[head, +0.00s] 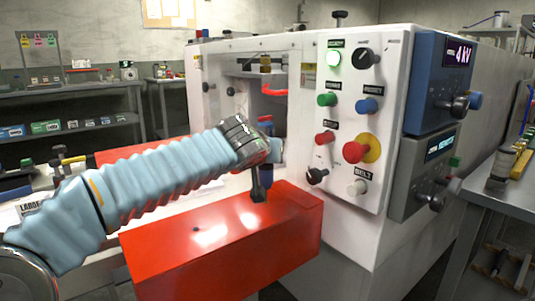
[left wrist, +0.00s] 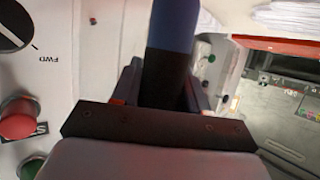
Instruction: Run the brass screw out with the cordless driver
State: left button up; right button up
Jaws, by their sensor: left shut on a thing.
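My left gripper (head: 261,180) comes in from the left in a pale blue ribbed sleeve, over the back part of a red box-shaped cover (head: 165,245). In the left wrist view the left gripper (left wrist: 162,92) is shut on a blue and black handle, which looks like the cordless driver (left wrist: 170,35). Part of this blue driver (head: 266,178) shows behind the gripper in the head view. Its tip is hidden. A small dark spot (head: 195,229) lies on the cover's top; I cannot tell what it is. I cannot make out the brass screw. My right gripper is out of view.
A white machine with a control panel (head: 345,190) of knobs and buttons stands close to the right of my gripper. Its opening (head: 225,100) lies behind. A metal bench (head: 495,200) is at the far right; shelves (head: 70,110) stand at the back left.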

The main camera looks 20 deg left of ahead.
pick_arm(q)
jog(key=shift+f+b, duration=0.2)
jog(key=shift+b, duration=1.05)
dwell(1.7)
jog(key=shift+f, duration=0.2)
jog(key=shift+c, duration=0.9)
jog(key=shift+r+p, duration=2.05)
jog(key=shift+r, duration=1.1)
